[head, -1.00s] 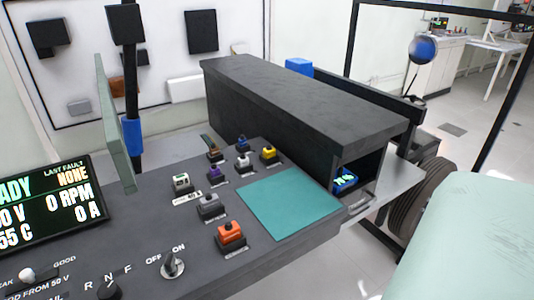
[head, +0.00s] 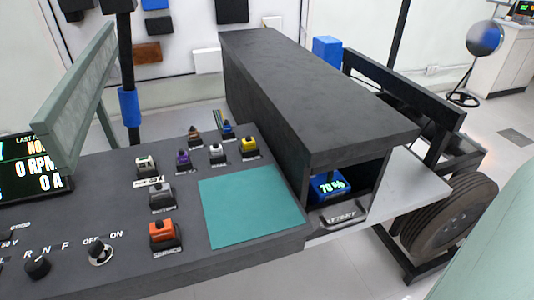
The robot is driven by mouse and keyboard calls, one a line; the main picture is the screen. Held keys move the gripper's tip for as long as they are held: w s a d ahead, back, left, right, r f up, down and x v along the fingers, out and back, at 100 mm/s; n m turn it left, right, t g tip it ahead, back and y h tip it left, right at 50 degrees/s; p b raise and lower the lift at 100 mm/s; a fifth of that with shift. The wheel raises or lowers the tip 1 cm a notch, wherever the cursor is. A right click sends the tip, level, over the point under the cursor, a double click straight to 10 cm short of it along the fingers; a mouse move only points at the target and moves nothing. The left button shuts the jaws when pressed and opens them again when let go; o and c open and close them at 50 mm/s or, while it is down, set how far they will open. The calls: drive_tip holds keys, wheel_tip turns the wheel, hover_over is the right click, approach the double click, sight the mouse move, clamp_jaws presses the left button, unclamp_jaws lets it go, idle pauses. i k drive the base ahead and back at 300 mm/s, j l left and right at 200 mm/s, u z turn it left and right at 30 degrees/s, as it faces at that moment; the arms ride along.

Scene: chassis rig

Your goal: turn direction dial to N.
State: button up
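The direction dial (head: 37,267) is a small black knob at the lower left of the head view, on the dark sloped control panel (head: 110,275). The letters R, N and F are printed in an arc above it. The knob is small, and I cannot tell for sure which letter it points at. My gripper is not in view, and nothing is seen touching the dial.
An ON/OFF switch (head: 100,252) sits just right of the dial. An orange block (head: 163,232), several small coloured connectors and a teal mat (head: 252,207) lie farther right. A green bar (head: 75,100) rises above the display (head: 25,165). A dark box (head: 310,90) stands behind.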

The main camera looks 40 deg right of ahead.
sight(37, 267)
drive_tip(key=k+l, duration=0.1)
drive_tip(key=l, duration=0.3)
drive_tip(key=k+l+u, duration=0.1)
drive_tip(key=l, duration=0.3)
drive_tip(key=k+l, duration=0.15)
drive_tip(key=l, duration=0.2)
drive_tip(key=k+l, duration=0.15)
drive_tip(key=l, duration=0.25)
drive_tip(key=k+l+u, duration=0.1)
drive_tip(key=l, duration=0.3)
drive_tip(key=k+l, duration=0.2)
drive_tip(key=l, duration=0.15)
drive_tip(key=k+l, duration=0.25)
drive_tip(key=l, duration=0.2)
drive_tip(key=k+l+u, duration=0.1)
drive_tip(key=l, duration=0.3)
drive_tip(key=k+l, duration=0.35)
drive_tip(key=i+j+u, duration=0.5)
drive_tip(key=i+j, duration=0.2)
drive_tip(key=i+j+u, duration=0.1)
drive_tip(key=i, duration=0.35)
drive_tip(key=i+j+u, duration=0.15)
drive_tip(key=i, duration=0.3)
drive_tip(key=i+j+u, duration=0.1)
drive_tip(key=i+j, duration=0.15)
drive_tip(key=i, duration=0.2)
